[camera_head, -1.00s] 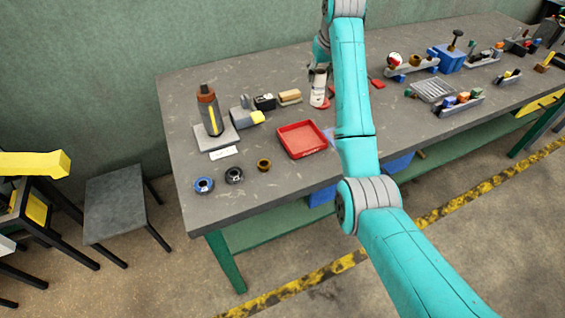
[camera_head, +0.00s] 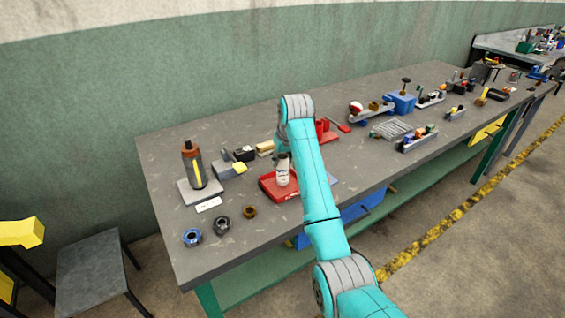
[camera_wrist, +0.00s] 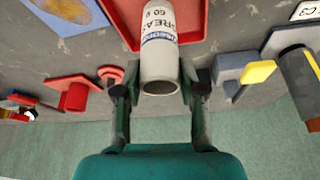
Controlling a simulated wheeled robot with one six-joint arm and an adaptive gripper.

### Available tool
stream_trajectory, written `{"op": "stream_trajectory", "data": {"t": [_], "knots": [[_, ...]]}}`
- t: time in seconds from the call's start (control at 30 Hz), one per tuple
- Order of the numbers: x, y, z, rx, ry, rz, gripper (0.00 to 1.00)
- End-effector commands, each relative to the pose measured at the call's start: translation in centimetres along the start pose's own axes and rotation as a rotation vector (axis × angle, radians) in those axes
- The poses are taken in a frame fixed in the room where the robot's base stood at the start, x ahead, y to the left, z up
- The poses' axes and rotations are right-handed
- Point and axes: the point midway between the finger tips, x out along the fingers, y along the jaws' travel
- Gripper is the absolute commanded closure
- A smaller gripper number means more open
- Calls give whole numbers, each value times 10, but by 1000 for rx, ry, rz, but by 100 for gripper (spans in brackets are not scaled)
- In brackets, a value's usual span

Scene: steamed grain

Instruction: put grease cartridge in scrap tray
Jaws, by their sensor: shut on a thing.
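The grease cartridge (camera_head: 283,174) is white with printed lettering. In the wrist view the cartridge (camera_wrist: 160,52) sits between my fingers, its open round end toward me. My gripper (camera_wrist: 160,88) is shut on it; in the head view my gripper (camera_head: 283,150) is partly hidden by my arm. The red scrap tray (camera_head: 268,190) lies on the bench directly below or around the cartridge's lower end. The tray also shows behind the cartridge in the wrist view (camera_wrist: 120,14). Whether the cartridge touches the tray floor I cannot tell.
A dark bottle with a brown cap (camera_head: 194,165) stands on a plate left of the tray. Rings, such as a blue one (camera_head: 193,237), lie in front. A red holder (camera_head: 325,132) is behind right. Clear bench (camera_head: 250,240) lies in front of the tray.

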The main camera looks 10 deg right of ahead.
Motion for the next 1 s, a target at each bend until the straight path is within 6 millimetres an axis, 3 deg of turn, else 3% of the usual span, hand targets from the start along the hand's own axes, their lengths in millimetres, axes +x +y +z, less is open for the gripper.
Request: {"op": "stream_trajectory", "data": {"t": [0.1,0.47,0.5,0.6,1.0], "knots": [[12,0,6,0,-1,0,99],[16,0,7,0,0,0,99],[16,0,7,0,-1,0,55],[16,0,7,0,-1,0,35],[10,0,3,0,1,0,35]]}}
